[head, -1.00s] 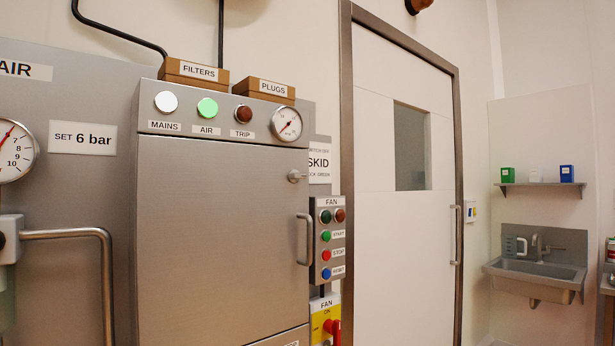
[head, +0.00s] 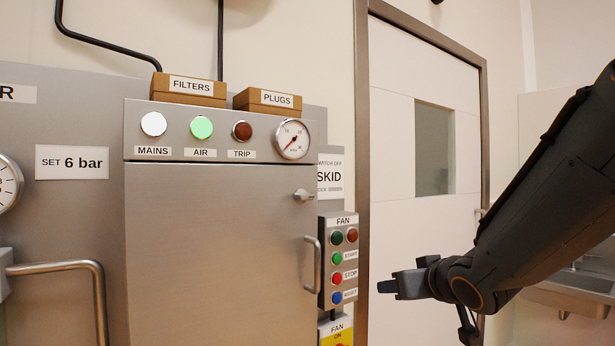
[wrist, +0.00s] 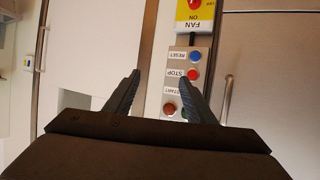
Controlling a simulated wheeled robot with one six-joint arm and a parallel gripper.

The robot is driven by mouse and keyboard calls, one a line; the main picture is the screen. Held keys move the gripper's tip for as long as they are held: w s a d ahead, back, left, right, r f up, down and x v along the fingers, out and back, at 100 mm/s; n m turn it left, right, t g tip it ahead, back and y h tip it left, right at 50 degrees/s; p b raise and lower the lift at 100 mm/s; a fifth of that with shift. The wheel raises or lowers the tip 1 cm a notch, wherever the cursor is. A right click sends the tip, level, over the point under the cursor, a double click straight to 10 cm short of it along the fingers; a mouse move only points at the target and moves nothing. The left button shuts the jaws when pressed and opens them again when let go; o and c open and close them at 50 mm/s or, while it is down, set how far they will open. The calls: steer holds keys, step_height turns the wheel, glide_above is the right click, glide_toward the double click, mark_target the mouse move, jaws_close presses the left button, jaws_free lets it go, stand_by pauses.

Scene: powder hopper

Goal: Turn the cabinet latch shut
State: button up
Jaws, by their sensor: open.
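The cabinet (head: 215,250) is a grey metal box with its door closed against the frame. Its latch (head: 303,195) is a small metal knob with a short lever at the door's upper right, pointing roughly sideways. A vertical bar handle (head: 313,264) sits below it and also shows in the wrist view (wrist: 228,92). My gripper (head: 385,286) is to the right of the cabinet and lower than the latch, apart from both. In the wrist view my gripper (wrist: 160,85) has its fingers spread with nothing between them. The latch is not visible in the wrist view.
A fan button panel (head: 338,262) stands just right of the cabinet, between it and my gripper. A yellow fan switch (head: 336,332) is below it. A white door (head: 400,200) is behind my arm. Boxes marked FILTERS (head: 188,88) and PLUGS (head: 267,100) sit on top.

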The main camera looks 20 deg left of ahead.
steer(key=s+a+r+n+y+p, duration=0.25)
steer(key=a+r+y, duration=0.25)
steer(key=a+r, duration=0.6)
steer(key=n+y, duration=0.3)
glide_toward(308, 195)
steer(key=x, duration=0.2)
steer(key=shift+m, duration=0.25)
steer(key=shift+p+x, duration=1.45)
steer(key=shift+x, duration=2.15)
steer(key=shift+s, duration=0.1)
steer(key=c, duration=1)
steer(key=shift+c, duration=0.2)
